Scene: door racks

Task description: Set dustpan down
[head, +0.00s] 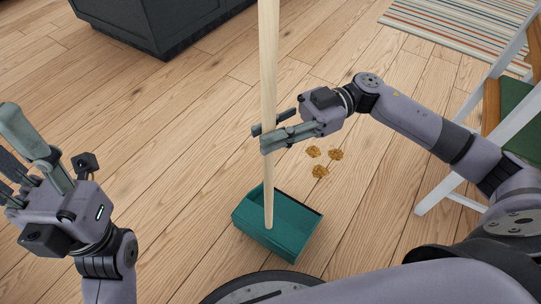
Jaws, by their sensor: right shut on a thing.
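The dustpan is a teal open-topped pan (262,238) with a long pale wooden handle (268,75) rising upright out of the top of the head view. My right gripper (268,135) is shut on the handle, well above the pan. The pan is at or very near the wooden floor in front of my base; I cannot tell if it touches. My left gripper (14,148) is at the left edge, its fingers apart with nothing seen between them, away from the dustpan.
Three brown crumbs (320,171) lie on the floor right of the handle. A dark cabinet (165,25) stands at the back left. A striped rug (455,28) lies at the back right. A white chair with a green seat (524,128) stands at right. Floor left of the pan is clear.

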